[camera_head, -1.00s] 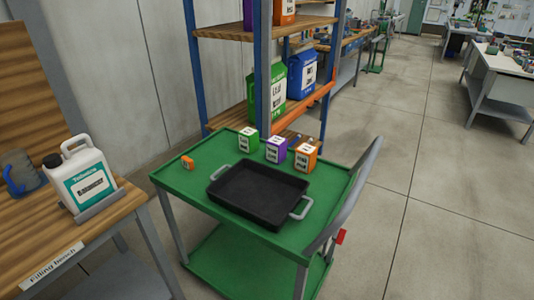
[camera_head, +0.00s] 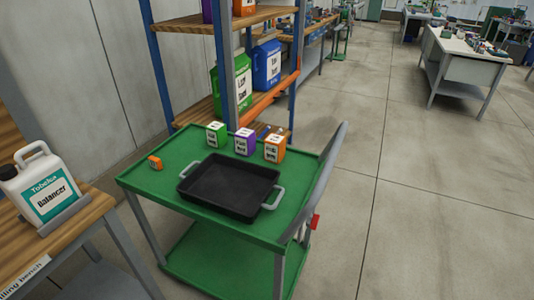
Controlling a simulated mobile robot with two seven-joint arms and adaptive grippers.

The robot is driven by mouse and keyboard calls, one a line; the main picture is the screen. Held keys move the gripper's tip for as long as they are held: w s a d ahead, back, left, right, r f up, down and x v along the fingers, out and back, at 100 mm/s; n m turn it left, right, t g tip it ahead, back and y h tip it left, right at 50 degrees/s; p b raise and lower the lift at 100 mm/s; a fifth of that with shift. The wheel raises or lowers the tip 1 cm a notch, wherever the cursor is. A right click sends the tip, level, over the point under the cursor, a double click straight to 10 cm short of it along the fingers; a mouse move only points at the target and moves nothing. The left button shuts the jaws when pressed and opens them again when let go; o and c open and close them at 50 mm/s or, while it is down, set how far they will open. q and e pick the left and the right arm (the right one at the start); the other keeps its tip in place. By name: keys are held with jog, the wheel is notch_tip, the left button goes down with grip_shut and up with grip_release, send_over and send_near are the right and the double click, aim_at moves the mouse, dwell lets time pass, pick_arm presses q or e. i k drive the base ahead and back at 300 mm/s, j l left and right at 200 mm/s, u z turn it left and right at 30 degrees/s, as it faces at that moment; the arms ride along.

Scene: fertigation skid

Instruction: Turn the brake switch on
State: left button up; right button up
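A small red part (camera_head: 315,221) sits on the right side of the green cart (camera_head: 150,183), low on the grey post below the push handle (camera_head: 327,180). It may be the brake switch; at this size I cannot tell its position. Neither of my grippers is in view.
The cart carries a black tray (camera_head: 228,187), small green (camera_head: 216,134), purple (camera_head: 244,142) and orange (camera_head: 274,146) boxes, and a small orange item (camera_head: 155,162). A filling bench (camera_head: 75,232) with a white jug (camera_head: 42,185) stands left. Shelving (camera_head: 160,70) stands behind.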

aim_at(313, 221)
jog(key=k+l+z, duration=0.2)
jog(key=z, duration=2.45)
jog(key=i+l+u, duration=0.2)
jog(key=i, duration=0.25)
jog(key=i+l+u, duration=0.1)
jog(key=i+u, duration=0.15)
jog(key=i, duration=0.25)
jog(key=i+j+u, duration=0.15)
jog(key=i+u, duration=0.35)
jog(key=i+l+u, duration=0.1)
jog(key=i+u, duration=0.35)
jog(key=i, duration=0.95)
jog(key=i+j+z, duration=0.15)
jog(key=i, duration=0.6)
